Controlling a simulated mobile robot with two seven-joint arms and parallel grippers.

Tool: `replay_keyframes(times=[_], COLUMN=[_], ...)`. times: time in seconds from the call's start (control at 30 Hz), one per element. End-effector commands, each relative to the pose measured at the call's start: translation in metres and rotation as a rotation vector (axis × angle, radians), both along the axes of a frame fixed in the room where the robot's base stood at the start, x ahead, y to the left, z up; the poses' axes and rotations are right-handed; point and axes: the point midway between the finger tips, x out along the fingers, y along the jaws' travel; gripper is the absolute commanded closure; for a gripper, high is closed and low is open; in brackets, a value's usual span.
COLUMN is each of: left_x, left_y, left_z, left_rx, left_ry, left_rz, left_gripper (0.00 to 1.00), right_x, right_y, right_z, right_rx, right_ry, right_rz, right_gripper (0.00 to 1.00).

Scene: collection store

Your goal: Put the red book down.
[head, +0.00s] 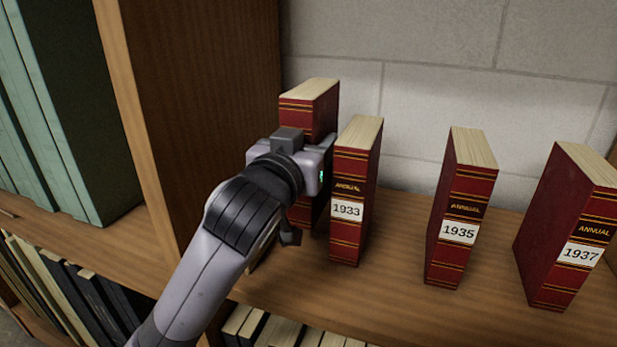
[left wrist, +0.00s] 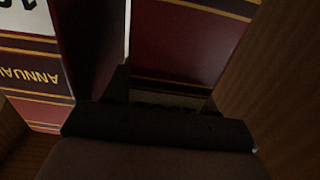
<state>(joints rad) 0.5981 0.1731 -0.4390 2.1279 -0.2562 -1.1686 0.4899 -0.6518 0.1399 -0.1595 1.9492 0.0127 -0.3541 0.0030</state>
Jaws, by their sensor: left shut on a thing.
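A red book (head: 310,103) with a cream top edge and gold bands is upright beside the wooden partition, left of the book labelled 1933 (head: 352,180). My left gripper (head: 312,165) is in front of this leftmost book and shut on it, hiding its label and most of its spine. Whether its base touches the shelf cannot be told. In the left wrist view the held book (left wrist: 190,45) fills the middle, with the 1933 book's spine (left wrist: 30,70) upside down at the left. My right gripper is out of view.
Red books 1935 (head: 464,205) and 1937 (head: 570,230) stand to the right on the wooden shelf (head: 395,265), with gaps between them. The wooden partition (head: 200,100) rises close on the left. A block wall (head: 420,70) is behind. More books fill the lower shelf.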

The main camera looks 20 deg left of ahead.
Motion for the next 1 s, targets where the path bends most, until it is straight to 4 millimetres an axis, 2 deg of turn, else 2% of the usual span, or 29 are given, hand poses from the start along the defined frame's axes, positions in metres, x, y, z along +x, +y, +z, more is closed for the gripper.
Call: replay_keyframes(times=[0.23, 0.5, 0.87, 0.9, 1.0], left_x=[0.0, 0.0, 0.0, 0.0, 0.0], left_y=[0.0, 0.001, 0.0, 0.0, 0.0], left_z=[-0.012, -0.048, -0.051, -0.054, -0.054], left_rx=[0.0, 0.001, -0.001, 0.0, 0.0], left_ry=[-0.009, -0.007, -0.01, -0.001, -0.001], left_rz=[0.001, 0.0, 0.0, 0.001, 0.0], left_gripper=[1.0, 1.0, 1.0, 0.35, 0.34], right_x=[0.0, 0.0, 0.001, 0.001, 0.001], right_y=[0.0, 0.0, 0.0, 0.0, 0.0], right_z=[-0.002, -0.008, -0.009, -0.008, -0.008], right_rx=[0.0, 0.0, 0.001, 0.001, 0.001], right_ry=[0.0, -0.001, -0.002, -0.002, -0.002], right_rz=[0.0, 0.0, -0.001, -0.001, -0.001], right_gripper=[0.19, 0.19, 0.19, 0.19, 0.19])
